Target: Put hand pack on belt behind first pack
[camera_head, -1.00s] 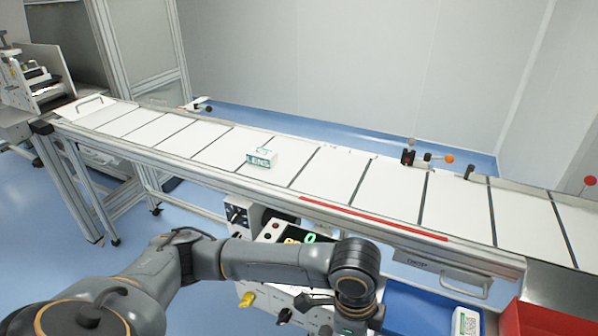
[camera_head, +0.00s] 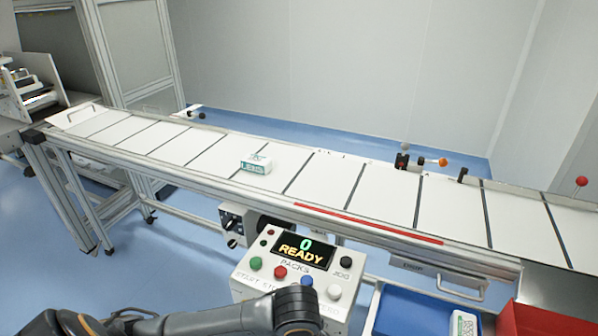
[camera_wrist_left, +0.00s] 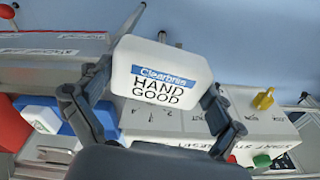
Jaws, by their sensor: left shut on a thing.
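The hand pack (camera_wrist_left: 160,80) is white with a blue band and the words HAND GOOD. In the left wrist view my left gripper (camera_wrist_left: 158,86) is shut on it, one finger on each side. Only my arm shows at the bottom of the head view, and the gripper and held pack are out of that picture. The first pack (camera_head: 256,165), a small white box with a green label, lies on the white belt (camera_head: 330,181), left of its middle. My right gripper is not in view.
The control box (camera_head: 300,268) in front of the belt has buttons and a display reading 0 READY. A blue tray (camera_head: 405,310) with another pack (camera_head: 464,323) and a red bin (camera_head: 545,318) stand at front right. Sensors (camera_head: 402,160) line the belt's far edge. The belt is otherwise clear.

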